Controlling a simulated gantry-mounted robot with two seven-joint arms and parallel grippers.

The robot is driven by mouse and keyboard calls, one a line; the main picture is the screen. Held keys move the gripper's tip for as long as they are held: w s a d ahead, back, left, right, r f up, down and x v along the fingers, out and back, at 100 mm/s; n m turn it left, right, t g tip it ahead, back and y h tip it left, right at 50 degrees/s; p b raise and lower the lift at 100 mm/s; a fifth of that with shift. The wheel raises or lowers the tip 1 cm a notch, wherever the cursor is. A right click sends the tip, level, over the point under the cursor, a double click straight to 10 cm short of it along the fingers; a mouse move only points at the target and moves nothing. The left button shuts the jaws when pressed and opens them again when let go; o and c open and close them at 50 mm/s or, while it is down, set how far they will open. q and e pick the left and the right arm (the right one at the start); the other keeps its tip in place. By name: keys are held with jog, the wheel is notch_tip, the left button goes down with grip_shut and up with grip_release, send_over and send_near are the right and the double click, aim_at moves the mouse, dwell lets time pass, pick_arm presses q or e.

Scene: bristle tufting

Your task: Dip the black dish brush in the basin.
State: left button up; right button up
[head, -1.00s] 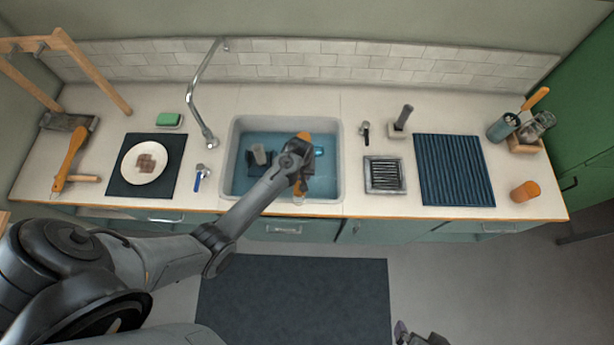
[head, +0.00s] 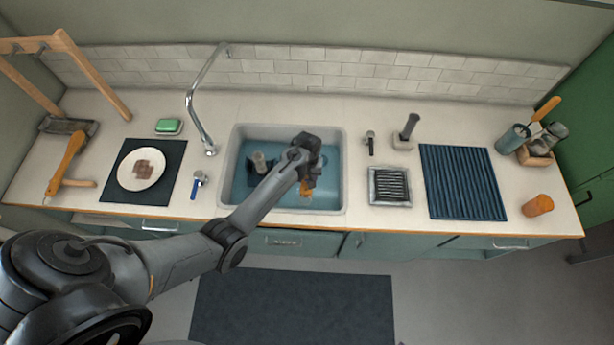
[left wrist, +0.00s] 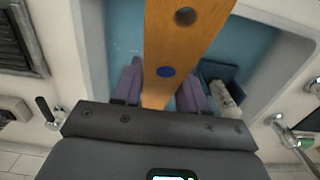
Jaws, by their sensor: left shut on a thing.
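My left gripper (head: 308,178) is over the right part of the basin (head: 236,150), which holds blue water. In the left wrist view its purple-grey fingers (left wrist: 162,93) are shut on a wooden handle (left wrist: 182,45) with a hole and a blue dot. In the head view a piece of this orange handle (head: 306,189) shows below the gripper. The working end is hidden, so I cannot tell its colour or whether it touches the water. Another orange-handled tool (head: 66,160) with a dark head lies on the far left counter. My right gripper is not in view.
A dark blue holder with a pale upright piece (head: 260,160) stands in the basin's left part. The tap (head: 192,105) arches at the basin's left back corner. A grated tray (head: 390,186) and a ribbed blue mat (head: 462,180) lie to the right.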

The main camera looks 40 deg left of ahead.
pick_arm(q)
notch_tip(320, 180, down, 2)
jog(key=shift+b, duration=0.6)
notch_tip(320, 180, down, 12)
jog(key=b, duration=0.7)
jog(key=shift+r+b, duration=0.2)
jog(key=shift+b, duration=0.15)
jog(key=shift+r, duration=0.1)
notch_tip(320, 180, up, 14)
jog(key=p, duration=1.4)
jog(key=shift+p, duration=0.4)
jog(key=shift+r+p, duration=0.9)
jog(key=shift+p, duration=0.1)
